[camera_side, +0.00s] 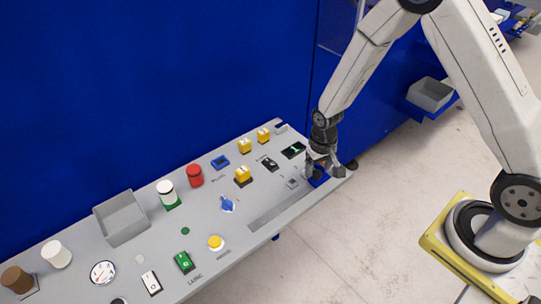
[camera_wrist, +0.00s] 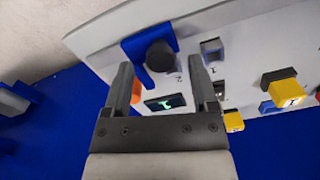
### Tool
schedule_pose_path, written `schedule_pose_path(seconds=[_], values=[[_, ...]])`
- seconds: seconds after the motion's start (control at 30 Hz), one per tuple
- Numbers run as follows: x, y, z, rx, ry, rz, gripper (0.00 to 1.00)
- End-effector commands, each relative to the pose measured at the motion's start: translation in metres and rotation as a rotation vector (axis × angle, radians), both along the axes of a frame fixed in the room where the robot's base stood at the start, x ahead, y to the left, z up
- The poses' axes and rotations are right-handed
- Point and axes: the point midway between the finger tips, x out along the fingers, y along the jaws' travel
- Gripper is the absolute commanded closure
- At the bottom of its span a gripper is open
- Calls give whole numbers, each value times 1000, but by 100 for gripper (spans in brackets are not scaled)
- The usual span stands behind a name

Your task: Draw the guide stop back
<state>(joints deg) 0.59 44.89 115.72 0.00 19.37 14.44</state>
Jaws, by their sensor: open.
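The guide stop appears to be the blue bracket (camera_wrist: 137,53) with a dark round knob (camera_wrist: 160,55) at the panel's end in the wrist view. In the side view a blue part (camera_side: 319,178) shows at the panel's right end, mostly hidden by my gripper (camera_side: 323,166). In the wrist view my gripper (camera_wrist: 160,62) is open, with its two fingers apart. The knob appears between and just beyond the fingertips. I cannot tell whether a finger touches it.
The grey panel (camera_side: 232,240) carries several switches and buttons. A small green-lit display (camera_side: 293,150) and a black rocker switch (camera_side: 269,163) are near my gripper. A yellow block (camera_wrist: 281,87) shows at right in the wrist view. A grey open box (camera_side: 122,217) stands further left.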

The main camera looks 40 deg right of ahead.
Motion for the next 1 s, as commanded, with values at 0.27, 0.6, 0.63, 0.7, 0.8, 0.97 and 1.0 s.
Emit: schedule_pose_path(seconds=[0.27, 0.6, 0.63, 0.7, 0.8, 0.97, 1.0], values=[[0, 0, -20, 0, 1, 0, 25], [0, 0, -23, 0, 0, 0, 25], [0, 0, -23, 0, 0, 0, 25], [0, 0, -23, 0, 0, 0, 38], [0, 0, -23, 0, 0, 0, 69], [0, 0, -23, 0, 0, 0, 100], [0, 0, -23, 0, 0, 0, 100]])
